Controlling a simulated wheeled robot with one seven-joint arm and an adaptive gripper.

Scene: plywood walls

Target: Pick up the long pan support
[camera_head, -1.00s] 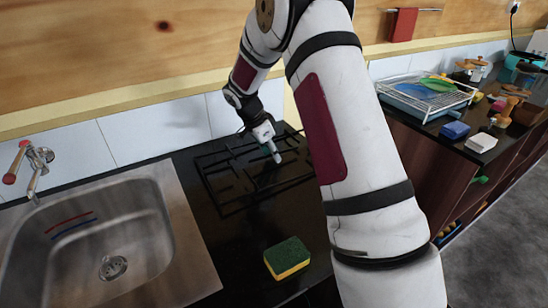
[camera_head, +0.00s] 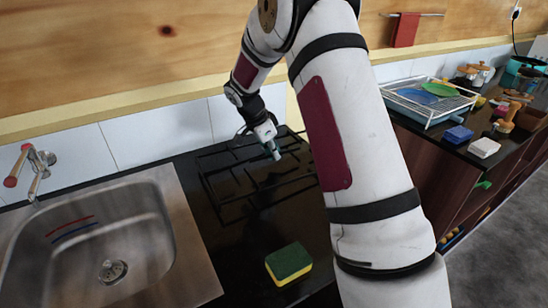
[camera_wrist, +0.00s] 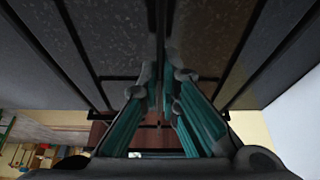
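The long pan support (camera_head: 222,219), a black frame of thin bars, is over the dark hob at the back of the counter, right of the sink. My gripper (camera_head: 276,155) points down at its rear right part. In the wrist view, the teal-padded fingers of my gripper (camera_wrist: 163,78) come close together on either side of a dark bar of the support (camera_wrist: 156,30) and appear shut on it. The contact itself is partly hidden by the fingertips. I cannot tell whether the support is clear of the hob. My arm hides its right end.
A steel sink (camera_head: 165,235) with a tap (camera_head: 38,170) is at the left. A green and yellow sponge (camera_head: 288,263) lies in front of the hob. A white dish rack (camera_head: 428,101) with plates stands on the right counter. The tiled wall (camera_head: 165,132) is close behind.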

